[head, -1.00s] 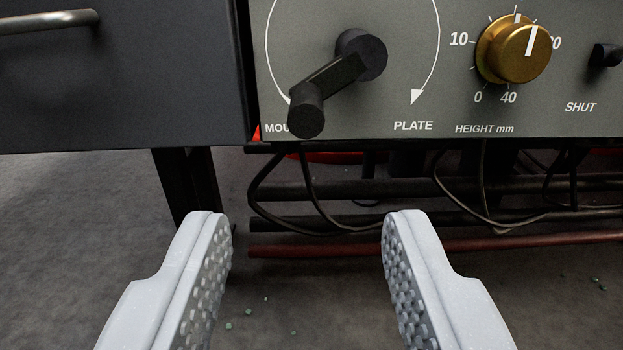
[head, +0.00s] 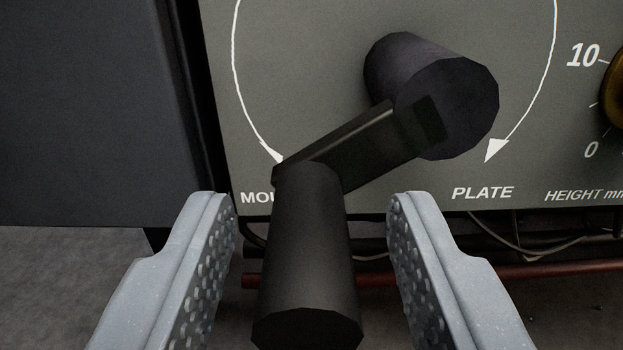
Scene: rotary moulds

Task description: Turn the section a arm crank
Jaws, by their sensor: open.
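The black arm crank (head: 365,140) is on a grey panel in the head view. Its round hub (head: 440,95) sits at the upper right, and its arm slopes down to the left. Its cylindrical handle (head: 305,260) sticks out toward me at the lower end, beside the partly hidden "MOU..." label. My gripper (head: 312,215) is open, with one pale studded finger on each side of the handle. Gaps show between both fingers and the handle, so neither appears to touch it.
The grey panel (head: 300,60) carries a curved white double arrow and a "PLATE" label. A brass height knob (head: 615,95) is cut off at the right edge. A dark cabinet (head: 80,110) stands at left. Cables and a red pipe (head: 530,271) run below the panel.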

